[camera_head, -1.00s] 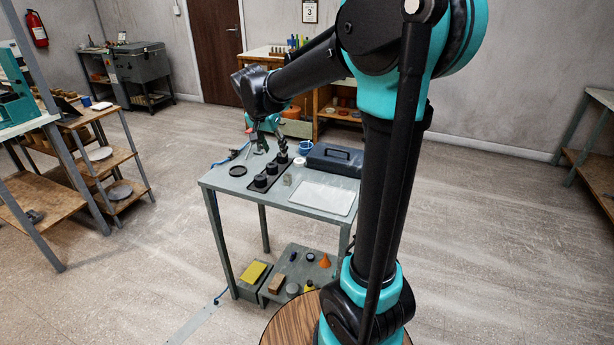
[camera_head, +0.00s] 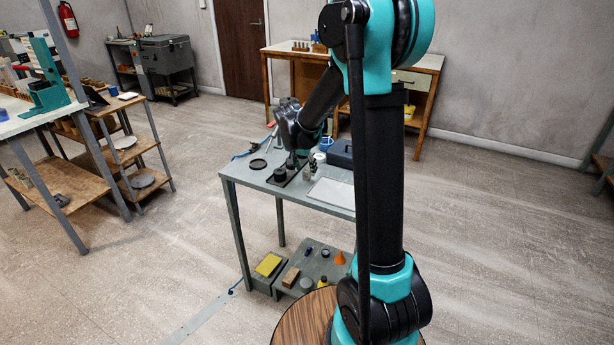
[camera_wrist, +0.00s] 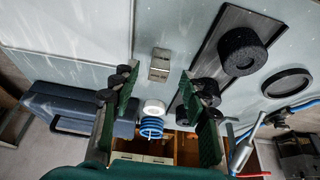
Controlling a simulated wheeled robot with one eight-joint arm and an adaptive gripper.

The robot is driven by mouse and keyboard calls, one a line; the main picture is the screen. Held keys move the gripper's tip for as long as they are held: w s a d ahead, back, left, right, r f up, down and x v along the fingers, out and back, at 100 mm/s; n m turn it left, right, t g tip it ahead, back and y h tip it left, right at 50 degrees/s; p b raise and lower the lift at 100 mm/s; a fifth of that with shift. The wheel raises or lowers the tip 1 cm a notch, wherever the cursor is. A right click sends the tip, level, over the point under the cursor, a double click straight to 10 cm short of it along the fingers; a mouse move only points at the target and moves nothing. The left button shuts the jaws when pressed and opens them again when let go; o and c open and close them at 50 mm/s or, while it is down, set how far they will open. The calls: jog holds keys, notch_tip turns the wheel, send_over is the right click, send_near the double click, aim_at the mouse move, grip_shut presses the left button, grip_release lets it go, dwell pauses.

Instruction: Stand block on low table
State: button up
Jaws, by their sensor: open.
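A small grey-tan block (camera_wrist: 160,66) stands on the grey worktable (camera_wrist: 75,25). In the head view the block (camera_head: 312,170) is small, beside the black holder strip. In the wrist view my gripper (camera_wrist: 159,80) is open, its two green-lined fingers apart and empty, with the block between and beyond the fingertips. I see no contact, but cannot tell the height gap. In the head view the gripper (camera_head: 294,161) is low over the worktable, its fingers hard to make out. A round wood-topped surface (camera_head: 298,322) shows in front; I cannot tell if it is the low table.
A black holder strip (camera_wrist: 212,60) with black round pieces lies near the right finger.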

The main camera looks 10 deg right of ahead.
aim_at(307, 171)
jog(key=shift+x, duration=1.6)
jog(key=shift+d, duration=0.1)
grip_shut()
